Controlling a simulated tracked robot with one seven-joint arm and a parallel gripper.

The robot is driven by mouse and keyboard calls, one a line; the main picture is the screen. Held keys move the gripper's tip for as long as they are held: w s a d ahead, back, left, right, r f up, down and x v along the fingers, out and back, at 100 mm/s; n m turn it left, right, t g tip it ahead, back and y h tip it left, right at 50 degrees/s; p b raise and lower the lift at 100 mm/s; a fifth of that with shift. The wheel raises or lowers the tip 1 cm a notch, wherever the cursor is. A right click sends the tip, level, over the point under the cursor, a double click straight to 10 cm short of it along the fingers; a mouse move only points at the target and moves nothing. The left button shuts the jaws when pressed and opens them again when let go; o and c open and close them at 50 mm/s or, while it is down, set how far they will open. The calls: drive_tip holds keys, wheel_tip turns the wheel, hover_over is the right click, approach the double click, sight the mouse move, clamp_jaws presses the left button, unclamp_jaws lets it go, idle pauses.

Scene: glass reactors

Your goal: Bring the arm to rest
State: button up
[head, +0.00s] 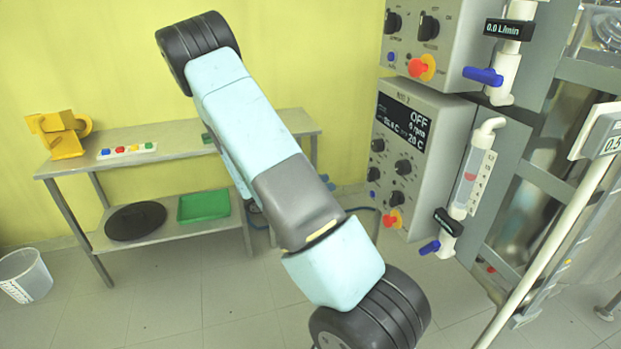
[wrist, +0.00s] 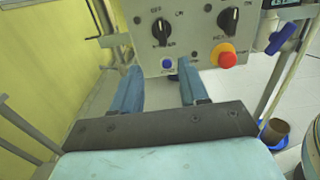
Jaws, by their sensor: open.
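My gripper (wrist: 159,68) shows in the wrist view with its two blue fingers apart and nothing between them. Its fingertips point toward the lower edge of a grey control panel (wrist: 196,48), and I cannot tell how far off that is. My arm (head: 265,165) crosses the middle of the head view, bent at a black joint near the top.
Grey control boxes (head: 420,165) with knobs and flow meters (head: 473,180) stand at the right, beside a metal frame. A bench (head: 165,138) at the left bears a yellow device (head: 62,135); a green tray (head: 204,206) lies below. A bucket (head: 25,276) stands on otherwise clear left floor.

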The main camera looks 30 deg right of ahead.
drive_tip(key=s+a+r+m+t+y, duration=0.4)
drive_tip(key=s+a+r+m+y, duration=0.3)
drive_tip(key=s+a+r, duration=0.4)
drive_tip(key=s+a+r+m+t+y, duration=0.5)
drive_tip(key=s+a+r+m+y, duration=0.3)
drive_tip(key=r, duration=0.8)
drive_tip(key=s+a+y, duration=0.2)
drive_tip(key=s+a, duration=0.1)
drive_tip(key=shift+t+y, duration=0.3)
drive_tip(key=shift+s+r, duration=0.1)
drive_tip(key=shift+s, duration=0.1)
